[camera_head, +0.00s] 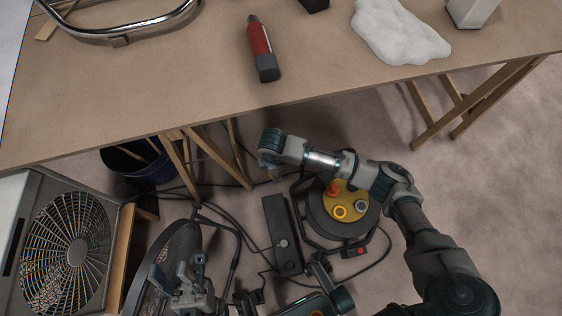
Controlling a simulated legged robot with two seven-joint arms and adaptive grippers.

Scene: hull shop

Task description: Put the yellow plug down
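I cannot make out a loose yellow plug. A cable reel (318,221) stands on the floor, with a yellow face that carries a red, a grey and a yellow round socket (340,212). My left gripper (191,268) is at the lower left, in front of the dark round fan guard. Its fingers look apart, with nothing yellow between them. My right arm reaches in from the lower right over the reel and covers part of it.
The brown table (180,85) holds a red and black cylinder (260,50), a white cloth (398,32) and a chrome tube frame (130,28). Below are a box fan (68,250), a dark bucket (135,163), a black power strip (281,235) and loose cables. The right floor is clear.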

